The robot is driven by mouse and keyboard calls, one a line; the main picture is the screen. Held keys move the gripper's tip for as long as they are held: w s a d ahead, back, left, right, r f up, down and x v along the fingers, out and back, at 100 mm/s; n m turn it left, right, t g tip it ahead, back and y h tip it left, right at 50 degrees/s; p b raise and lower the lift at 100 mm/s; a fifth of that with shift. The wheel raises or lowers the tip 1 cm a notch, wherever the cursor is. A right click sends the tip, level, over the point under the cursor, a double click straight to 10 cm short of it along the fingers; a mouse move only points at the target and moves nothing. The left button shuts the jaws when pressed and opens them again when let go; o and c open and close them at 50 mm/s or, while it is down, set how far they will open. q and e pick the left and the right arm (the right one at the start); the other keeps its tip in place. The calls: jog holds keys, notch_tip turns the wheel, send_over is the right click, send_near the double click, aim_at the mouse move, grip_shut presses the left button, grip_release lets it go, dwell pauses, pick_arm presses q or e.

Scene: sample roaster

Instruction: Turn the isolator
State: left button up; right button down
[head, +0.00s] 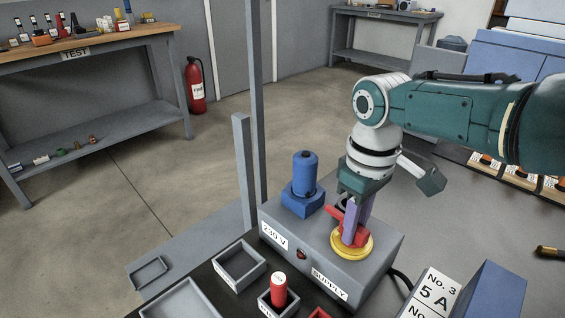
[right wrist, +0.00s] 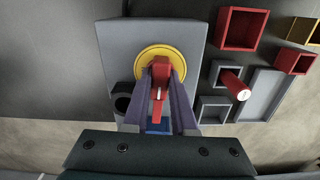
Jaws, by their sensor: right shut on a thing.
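The isolator is a red handle (right wrist: 160,72) on a round yellow plate (head: 339,245), on top of a grey supply box (head: 373,265) labelled "230 V" and "SUPPLY". My right gripper (head: 352,225) points down at it from above. Its two purple fingers stand on either side of the red handle and are shut on it. In the right wrist view the handle lies between the fingertips (right wrist: 161,85), with the yellow plate (right wrist: 152,54) behind. The fingers hide part of the handle. My left gripper is not in view.
A blue plug-like part (head: 305,175) stands on the box's left end. Grey trays (head: 238,263) and a red cylinder (head: 279,289) lie in front. A grey upright post (head: 257,100) stands at the left.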

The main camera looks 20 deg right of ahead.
jog(key=shift+n, duration=0.5)
jog(key=c, duration=0.7)
grip_release()
notch_tip(320, 180, up, 9)
jog(key=p, duration=0.5)
jog(key=shift+r, duration=0.45)
jog(key=shift+s+p, duration=0.1)
jog(key=shift+p, duration=0.2)
